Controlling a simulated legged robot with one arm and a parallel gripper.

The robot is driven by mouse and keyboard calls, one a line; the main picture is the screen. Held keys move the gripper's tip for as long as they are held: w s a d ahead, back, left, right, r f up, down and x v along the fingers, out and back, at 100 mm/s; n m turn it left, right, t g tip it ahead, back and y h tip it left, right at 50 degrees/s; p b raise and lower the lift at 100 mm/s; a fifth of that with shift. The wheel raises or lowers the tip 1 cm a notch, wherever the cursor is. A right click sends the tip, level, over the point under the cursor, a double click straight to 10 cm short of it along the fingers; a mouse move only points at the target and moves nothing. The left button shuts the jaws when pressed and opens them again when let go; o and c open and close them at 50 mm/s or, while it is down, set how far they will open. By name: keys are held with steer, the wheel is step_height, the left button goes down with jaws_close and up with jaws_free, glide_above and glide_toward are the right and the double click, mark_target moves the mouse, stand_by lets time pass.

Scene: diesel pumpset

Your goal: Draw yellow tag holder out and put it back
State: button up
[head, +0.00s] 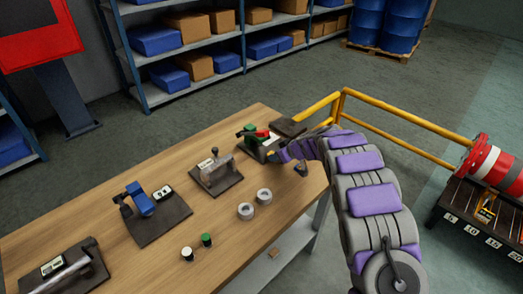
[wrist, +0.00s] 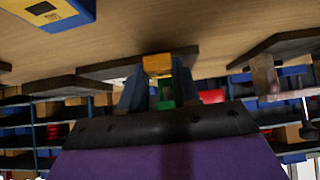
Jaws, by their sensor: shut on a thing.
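The yellow tag holder (wrist: 157,65) shows in the wrist view as a small yellow block between my two fingertips. My gripper (wrist: 158,80) is shut on it, with one finger at each side. Green and red parts of a fixture lie just behind it. In the head view my gripper (head: 278,153) is at the far right corner of the bench, beside the fixture with green and red parts (head: 254,135). The tag holder cannot be made out in the head view. Whether it is seated or drawn out cannot be told.
A yellow rail (head: 400,122) stands behind my arm.

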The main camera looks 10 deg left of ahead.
steer(key=shift+s+d, duration=0.15)
steer(key=shift+r, duration=0.1)
steer(key=shift+r+p, duration=0.3)
steer(key=shift+r, duration=2.15)
